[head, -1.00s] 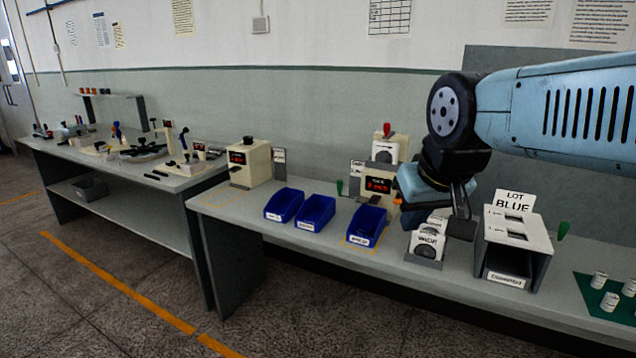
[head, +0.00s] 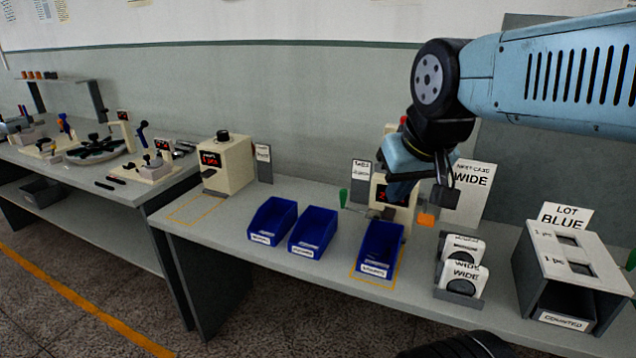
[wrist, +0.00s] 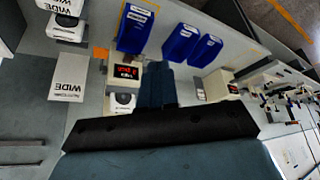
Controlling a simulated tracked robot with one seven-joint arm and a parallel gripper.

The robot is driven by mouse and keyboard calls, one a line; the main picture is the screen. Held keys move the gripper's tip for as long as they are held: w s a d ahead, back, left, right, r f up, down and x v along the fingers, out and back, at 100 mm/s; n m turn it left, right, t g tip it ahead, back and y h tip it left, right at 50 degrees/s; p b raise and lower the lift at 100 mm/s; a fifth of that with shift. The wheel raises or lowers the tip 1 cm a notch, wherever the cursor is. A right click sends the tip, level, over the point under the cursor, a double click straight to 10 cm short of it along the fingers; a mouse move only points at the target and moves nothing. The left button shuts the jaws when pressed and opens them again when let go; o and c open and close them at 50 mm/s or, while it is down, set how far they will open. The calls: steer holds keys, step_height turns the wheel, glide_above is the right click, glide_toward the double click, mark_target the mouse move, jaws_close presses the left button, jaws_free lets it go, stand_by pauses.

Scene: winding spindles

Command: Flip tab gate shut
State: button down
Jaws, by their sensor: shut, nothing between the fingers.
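The dispenser machine (head: 401,212), cream with a red display, stands on the bench behind the rightmost blue bin (head: 380,250). An orange tab (head: 427,216) sits at its right side; it also shows in the wrist view (wrist: 100,53). A green-handled lever (head: 343,198) is at its left. I cannot tell for certain which piece is the tab gate, or its position. My gripper (head: 393,195) is in front of the machine's upper part, hiding some of it. In the wrist view its fingers (wrist: 158,68) are together and empty, beside the red-display machine (wrist: 125,72).
Two more blue bins (head: 272,220) stand left of the machine, with another cream machine (head: 227,165) beyond. A card rack (head: 461,285), a WIDE sign (head: 472,185) and a LOT BLUE box (head: 545,260) stand to the right. Bench surface between them is partly clear.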

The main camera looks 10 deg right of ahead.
steer(key=shift+w+d, duration=0.1)
steer(key=shift+w, duration=0.35)
steer(key=shift+w, duration=0.1)
steer(key=w+a+f+n+g+h, duration=0.1)
steer(key=w+f+n+g+h, duration=0.2)
steer(key=w+n, duration=0.45)
steer(key=w+a+f+n+g+h, duration=0.1)
steer(key=w+f+n+g+h, duration=0.2)
steer(key=w, duration=0.7)
steer(key=w+a+f+n+t+h, duration=0.4)
steer(key=w+a+f+n+h, duration=0.3)
steer(key=w+a+f+n, duration=0.3)
steer(key=w+a+n, duration=0.1)
steer(key=w, duration=0.2)
steer(key=shift+w+f+t, duration=0.15)
steer(key=shift+w+t, duration=0.15)
steer(key=shift+w, duration=0.1)
